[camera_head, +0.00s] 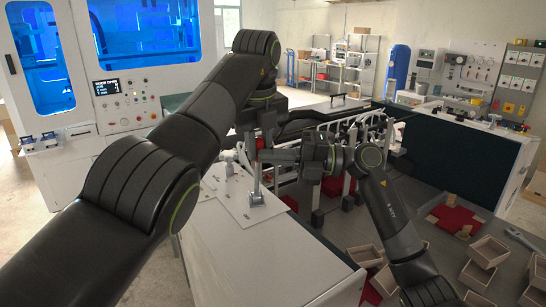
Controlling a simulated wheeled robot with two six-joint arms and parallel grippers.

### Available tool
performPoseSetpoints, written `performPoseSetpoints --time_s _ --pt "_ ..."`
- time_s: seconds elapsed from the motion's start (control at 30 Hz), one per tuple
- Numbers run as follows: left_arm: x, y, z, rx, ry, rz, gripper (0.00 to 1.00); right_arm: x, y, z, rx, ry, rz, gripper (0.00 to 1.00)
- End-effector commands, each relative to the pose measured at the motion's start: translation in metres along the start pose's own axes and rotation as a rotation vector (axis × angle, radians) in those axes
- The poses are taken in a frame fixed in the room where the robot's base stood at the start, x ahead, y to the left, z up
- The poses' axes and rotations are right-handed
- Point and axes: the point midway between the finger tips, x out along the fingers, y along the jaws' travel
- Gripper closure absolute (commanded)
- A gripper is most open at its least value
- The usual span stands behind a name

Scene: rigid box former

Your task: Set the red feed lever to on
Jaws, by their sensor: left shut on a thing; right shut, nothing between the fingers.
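The feed lever is a thin grey post (256,181) with a red knob (261,143), rising nearly upright from a small bracket on a white panel (235,203) near picture centre. My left gripper (257,139) comes down from above and is shut on the lever at its red knob; its fingers are dark and partly hidden. My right gripper (279,156) reaches in from the right, shut and empty, with its tip close beside the lever just below the knob. I cannot tell whether it touches the lever. The on and off marks are not readable.
Grey rails and frames of the machine (345,128) stand behind and right of the lever. Several open cardboard boxes (488,251) sit at the lower right. A blue-windowed machine (125,95) stands at the left.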

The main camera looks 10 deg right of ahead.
Motion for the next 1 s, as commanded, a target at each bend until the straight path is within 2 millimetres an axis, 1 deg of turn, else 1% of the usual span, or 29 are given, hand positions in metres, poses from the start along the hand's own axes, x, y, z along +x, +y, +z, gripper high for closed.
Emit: performPoseSetpoints --time_s 0.2,0.47,0.5,0.63,1.0 --pt "0.001 0.0 -0.001 0.001 0.003 0.002 1.0 0.004 0.002 0.016 0.048 -0.004 -0.011 1.0" --pt "0.001 -0.001 -0.004 0.006 0.01 0.004 1.0 0.004 0.001 0.019 0.052 -0.01 -0.017 1.0" --pt "0.001 -0.001 -0.004 0.006 0.01 0.004 0.74 0.003 0.001 0.019 0.052 -0.009 -0.017 1.0" --pt "0.002 -0.002 -0.005 0.008 0.011 0.004 0.57 0.004 0.001 0.019 0.052 -0.009 -0.017 1.0" --pt "0.001 -0.002 -0.004 0.01 0.009 0.002 0.57 0.005 0.002 0.018 0.052 -0.006 -0.013 1.0"
